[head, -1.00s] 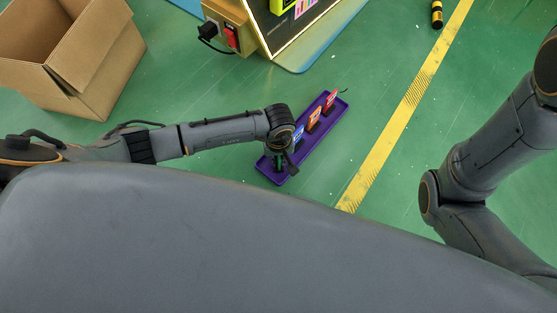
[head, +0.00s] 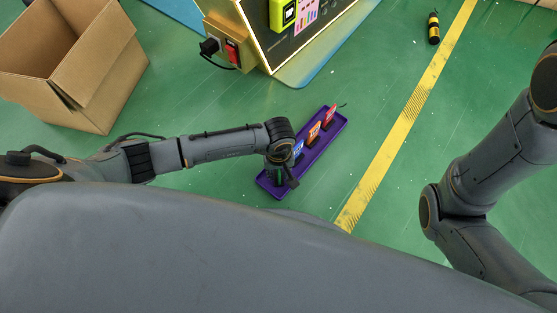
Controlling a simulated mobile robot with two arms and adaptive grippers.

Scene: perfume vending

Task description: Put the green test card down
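A purple tray (head: 322,151) holds a row of upright cards: a blue card (head: 298,149), an orange card (head: 314,132) and a red card (head: 330,115). My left gripper (head: 280,178) points down over the near left end of the tray. A small patch of green shows between its fingers, which may be the green test card. My gripper and wrist hide most of it, so I cannot tell whether it touches the tray. The fingers are small and dark here, and their opening is not clear. My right gripper is outside the view; only its arm shows at the right.
An open cardboard box (head: 85,75) stands at the upper left. A gold-framed machine (head: 250,40) with a red switch stands at the top. A yellow line (head: 400,125) crosses the green floor. A black and yellow cylinder (head: 434,28) lies at the upper right. Floor right of the tray is clear.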

